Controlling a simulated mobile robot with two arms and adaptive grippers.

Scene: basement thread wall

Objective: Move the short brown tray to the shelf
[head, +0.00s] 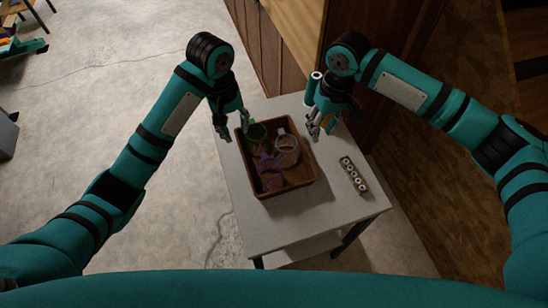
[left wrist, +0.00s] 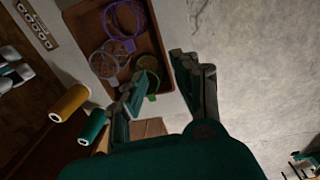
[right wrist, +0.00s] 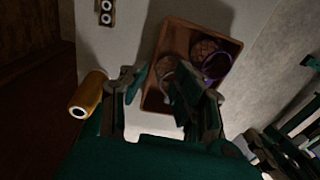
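The short brown tray (head: 310,183) sits on a small white table in the head view. My left gripper (head: 232,124) is open above the tray's far left corner. The left wrist view shows its spread fingers (left wrist: 163,88) near the tray's edge (left wrist: 165,60). My right gripper (head: 320,124) is open by the tray's far right corner. Its fingers (right wrist: 165,92) are apart near the tray rim (right wrist: 160,45) in the right wrist view. Neither clearly touches it.
A block with several round holes (head: 353,175) lies on the white table (head: 340,210) right of the tray. A yellow spool (left wrist: 70,102) and a green spool (left wrist: 91,127) show beside my grippers. Floor (head: 100,80) is open at left.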

